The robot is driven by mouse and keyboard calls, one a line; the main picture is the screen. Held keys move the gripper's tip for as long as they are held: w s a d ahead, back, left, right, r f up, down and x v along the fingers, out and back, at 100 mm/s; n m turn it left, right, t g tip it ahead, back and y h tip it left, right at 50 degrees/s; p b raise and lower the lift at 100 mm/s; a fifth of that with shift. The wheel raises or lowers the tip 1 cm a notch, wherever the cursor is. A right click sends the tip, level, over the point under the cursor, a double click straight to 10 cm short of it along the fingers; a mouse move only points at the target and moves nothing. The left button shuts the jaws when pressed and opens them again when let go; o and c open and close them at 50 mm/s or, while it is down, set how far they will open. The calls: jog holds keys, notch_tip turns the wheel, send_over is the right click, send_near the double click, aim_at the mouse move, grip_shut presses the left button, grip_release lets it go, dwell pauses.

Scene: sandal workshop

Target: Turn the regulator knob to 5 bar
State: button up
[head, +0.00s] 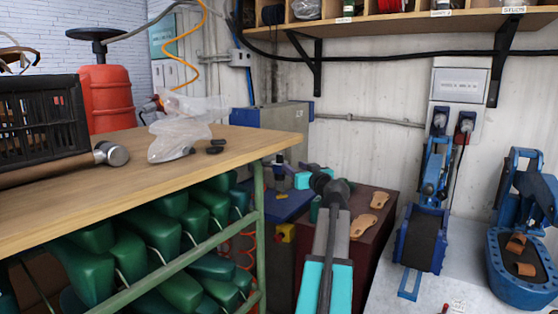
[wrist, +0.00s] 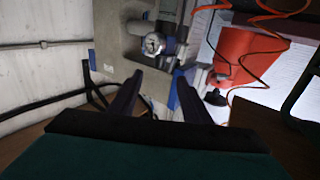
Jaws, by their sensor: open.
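A small round gauge (wrist: 153,43) with a pale dial shows in the wrist view, on the side of a grey machine (wrist: 120,50). Its reading is too small to tell. A blue ring-like part sits right beside the gauge; I cannot tell for certain which part is the regulator knob. My gripper (wrist: 158,80) is open, its two dark fingers pointing toward the machine with the gauge beyond them. Nothing shows between the fingers. In the head view the grey machine (head: 282,118) stands behind the workbench, and its gauge is not visible. My turquoise arm reaches toward that corner.
Green lasts fill the shelf below. A red tank (head: 105,95) stands behind. Blue presses (head: 425,225) stand at right. Orange hoses hang near the machine.

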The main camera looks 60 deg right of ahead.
aim_at(281, 158)
jog(key=shift+w+d, duration=0.1)
jog(key=shift+p+x, duration=0.95)
jog(key=shift+x, duration=5.8)
jog(key=c, duration=1)
